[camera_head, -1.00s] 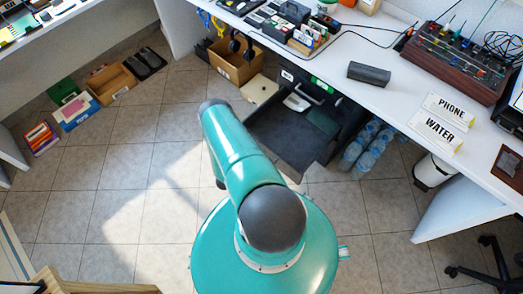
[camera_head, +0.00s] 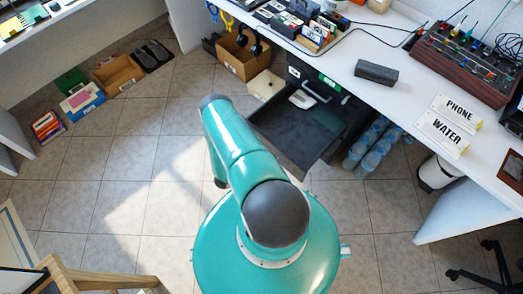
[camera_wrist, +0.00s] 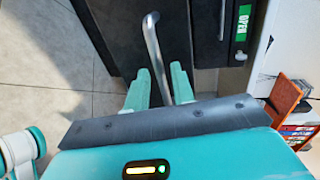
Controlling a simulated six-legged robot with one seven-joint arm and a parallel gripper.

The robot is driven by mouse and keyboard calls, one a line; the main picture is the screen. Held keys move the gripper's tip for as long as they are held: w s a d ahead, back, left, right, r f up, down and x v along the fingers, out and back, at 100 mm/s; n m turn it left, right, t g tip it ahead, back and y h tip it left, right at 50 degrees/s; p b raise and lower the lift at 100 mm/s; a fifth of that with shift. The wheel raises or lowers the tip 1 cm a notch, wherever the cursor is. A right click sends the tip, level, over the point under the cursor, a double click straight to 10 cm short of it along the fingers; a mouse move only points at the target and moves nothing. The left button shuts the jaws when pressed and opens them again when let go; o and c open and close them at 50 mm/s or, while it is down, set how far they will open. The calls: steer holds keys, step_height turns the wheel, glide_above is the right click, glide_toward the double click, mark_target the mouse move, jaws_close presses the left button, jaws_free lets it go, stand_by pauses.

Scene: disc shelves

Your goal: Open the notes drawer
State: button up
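A dark cabinet stands under the desk, with a dark drawer (camera_head: 290,137) pulled out of it in the head view. A pale metal handle (camera_head: 317,92) shows at the cabinet, beside a green label (camera_head: 328,80). In the wrist view, a bent metal handle (camera_wrist: 153,42) stands out from a dark front, and a green OPEN label (camera_wrist: 243,19) is to its right. My gripper (camera_wrist: 160,68) has its two teal fingers apart, with the handle bar running between them. Contact with the bar is not clear. I cannot read which drawer is for notes.
The white desk (camera_head: 390,100) overhangs the cabinet's right side. Water bottles (camera_head: 372,146) and a white bin (camera_head: 438,172) stand below it. A cardboard box (camera_head: 243,55) is on the floor behind the drawer.

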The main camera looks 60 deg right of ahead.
steer(key=v, duration=1.1)
steer(key=shift+a, duration=0.1)
